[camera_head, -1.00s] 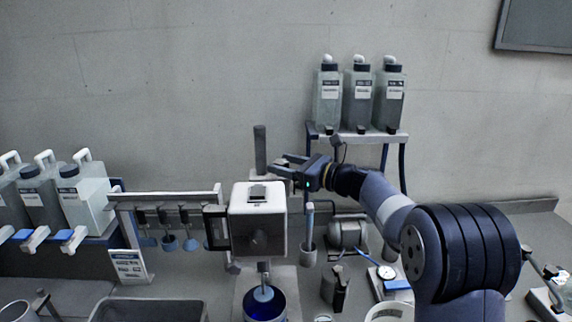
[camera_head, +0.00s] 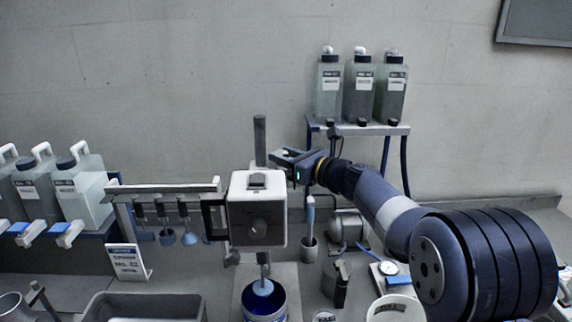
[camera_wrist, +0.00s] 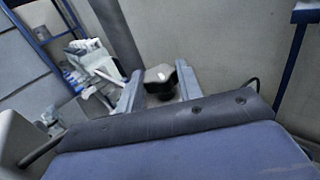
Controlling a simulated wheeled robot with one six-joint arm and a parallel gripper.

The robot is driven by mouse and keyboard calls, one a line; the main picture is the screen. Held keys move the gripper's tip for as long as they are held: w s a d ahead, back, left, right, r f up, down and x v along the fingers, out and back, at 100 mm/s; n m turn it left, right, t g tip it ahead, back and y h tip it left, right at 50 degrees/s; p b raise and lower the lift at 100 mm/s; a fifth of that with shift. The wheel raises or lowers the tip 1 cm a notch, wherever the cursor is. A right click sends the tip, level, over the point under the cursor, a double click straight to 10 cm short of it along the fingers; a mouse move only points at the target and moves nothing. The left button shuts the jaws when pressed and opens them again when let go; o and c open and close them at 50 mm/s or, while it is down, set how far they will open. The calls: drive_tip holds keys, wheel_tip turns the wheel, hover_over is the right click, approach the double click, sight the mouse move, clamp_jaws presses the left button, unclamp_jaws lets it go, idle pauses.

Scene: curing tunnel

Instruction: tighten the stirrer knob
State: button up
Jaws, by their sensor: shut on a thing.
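My gripper (camera_head: 282,156) reaches in from the right, beside the post and above and behind the box. In the wrist view my gripper (camera_wrist: 160,88) has its two fingers on either side of a dark knob (camera_wrist: 160,90) with a small white mark, and is shut on it. The knob is hard to make out in the head view, where the jaws cover it.
A shelf (camera_head: 360,129) with several bottles stands behind my arm. A rack (camera_head: 165,190) of hanging stirrers is left of the box.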

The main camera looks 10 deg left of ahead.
drive_tip(key=shift+m+t, duration=0.3)
drive_tip(key=shift+t, duration=0.1)
drive_tip(key=o, duration=1)
drive_tip(key=b+v, duration=0.3)
drive_tip(key=v, duration=0.7)
drive_tip(key=shift+s+d+r, duration=0.15)
drive_tip(key=shift+s+d, duration=0.1)
drive_tip(key=shift+s, duration=0.15)
